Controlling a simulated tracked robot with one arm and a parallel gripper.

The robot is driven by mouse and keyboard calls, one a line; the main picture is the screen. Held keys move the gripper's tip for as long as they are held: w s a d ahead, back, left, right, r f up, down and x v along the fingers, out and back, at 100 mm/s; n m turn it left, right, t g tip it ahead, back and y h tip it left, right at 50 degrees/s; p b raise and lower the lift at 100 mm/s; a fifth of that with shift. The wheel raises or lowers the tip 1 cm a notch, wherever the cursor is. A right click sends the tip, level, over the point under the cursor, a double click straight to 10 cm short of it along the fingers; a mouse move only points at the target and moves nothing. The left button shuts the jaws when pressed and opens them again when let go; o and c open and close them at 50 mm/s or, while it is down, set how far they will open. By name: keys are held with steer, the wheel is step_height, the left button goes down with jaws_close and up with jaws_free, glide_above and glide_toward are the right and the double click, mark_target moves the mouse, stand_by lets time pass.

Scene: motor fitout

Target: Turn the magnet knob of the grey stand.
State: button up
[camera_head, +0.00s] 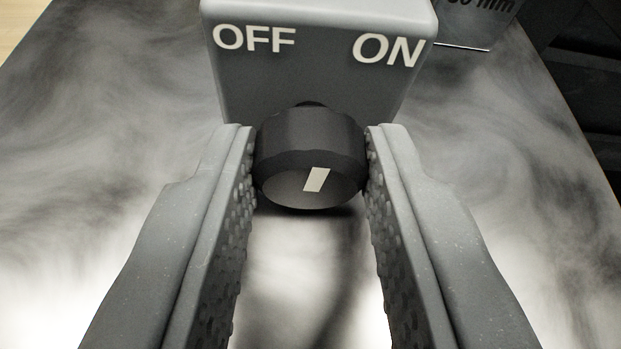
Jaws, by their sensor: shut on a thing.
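The grey stand (305,75) is at the top middle of the head camera view, with white OFF lettering on its left and ON on its right. A dark round magnet knob (310,140) sticks out of its front face below the lettering. The white mark on the knob's end (316,179) is tilted, its top leaning a little to the right, toward ON. My gripper (311,150) is shut on the knob, with one grey studded finger against each side. The rest of the stand is cut off by the top edge.
A dark block with partly visible "mm" lettering (480,15) is behind at the upper right. Dark structure lies beyond the surface's right edge.

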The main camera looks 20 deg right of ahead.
steer(key=shift+a+r+n+h+p, duration=0.1)
steer(key=shift+r+n+h+p, duration=0.15)
steer(key=shift+p, duration=0.65)
steer(key=shift+f+n+h+p, duration=0.25)
steer(key=shift+n+h+p, duration=0.35)
steer(key=shift+p, duration=0.6)
steer(key=o, duration=1)
steer(key=b+v, duration=0.2)
steer(key=v, duration=1.1)
steer(key=shift+s+d, duration=0.2)
steer(key=shift+s, duration=0.15)
